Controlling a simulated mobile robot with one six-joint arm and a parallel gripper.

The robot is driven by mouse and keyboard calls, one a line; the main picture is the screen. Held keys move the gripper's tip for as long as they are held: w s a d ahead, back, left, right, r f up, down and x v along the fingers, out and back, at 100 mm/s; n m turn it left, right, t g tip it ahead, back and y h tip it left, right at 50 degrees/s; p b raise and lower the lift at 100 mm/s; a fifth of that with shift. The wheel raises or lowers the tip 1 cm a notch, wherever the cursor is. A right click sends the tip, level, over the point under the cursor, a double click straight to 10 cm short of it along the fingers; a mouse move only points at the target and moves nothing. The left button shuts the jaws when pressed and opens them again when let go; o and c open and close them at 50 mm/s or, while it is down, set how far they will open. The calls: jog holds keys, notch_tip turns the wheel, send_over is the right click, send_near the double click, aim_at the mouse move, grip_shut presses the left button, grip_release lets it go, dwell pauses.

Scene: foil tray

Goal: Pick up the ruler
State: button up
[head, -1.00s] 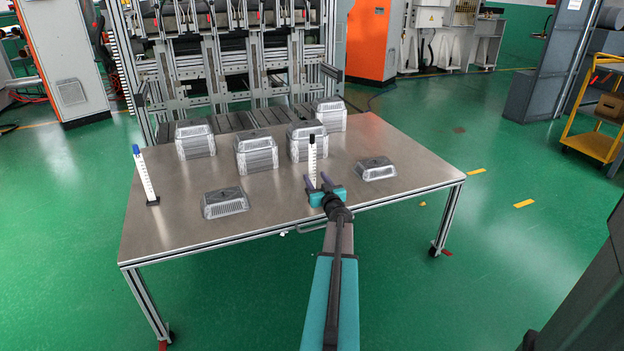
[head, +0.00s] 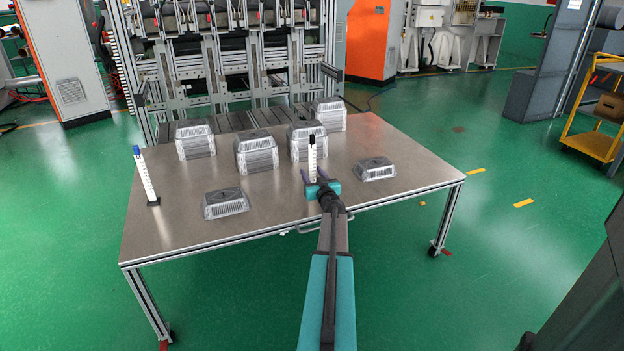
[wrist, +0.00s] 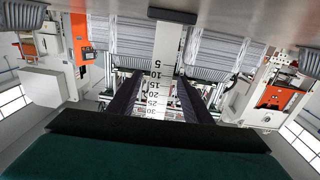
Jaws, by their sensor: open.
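A white ruler (head: 312,158) with a dark top stands upright near the front middle of the table. My gripper (head: 312,178) is open at it, and hides its lower part in the head view. In the wrist view the ruler (wrist: 168,50), with black numbers, runs down the middle between the two dark fingers of my gripper (wrist: 160,88). The fingers appear to be on either side of it, apart from it. Its dark foot (wrist: 172,15) is by the table surface at the top. A second white ruler (head: 147,178) with a blue top stands at the table's left.
The metal table (head: 180,225) carries several stacks of foil trays (head: 256,155) behind the ruler. Single foil trays lie to the left (head: 225,204) and right (head: 375,169) of my gripper. The front left of the table is clear.

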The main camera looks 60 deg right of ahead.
aim_at(312, 165)
dwell(0.5)
grip_shut()
jog(key=shift+r, duration=0.1)
jog(key=shift+r, duration=0.75)
notch_tip(312, 165, up, 2)
jog(key=shift+r, duration=0.1)
jog(key=r+b+v, duration=0.1)
jog(key=v, duration=1.5)
jog(key=shift+s+d, duration=0.35)
jog(key=shift+d, duration=0.05)
jog(key=shift+w+r, duration=0.1)
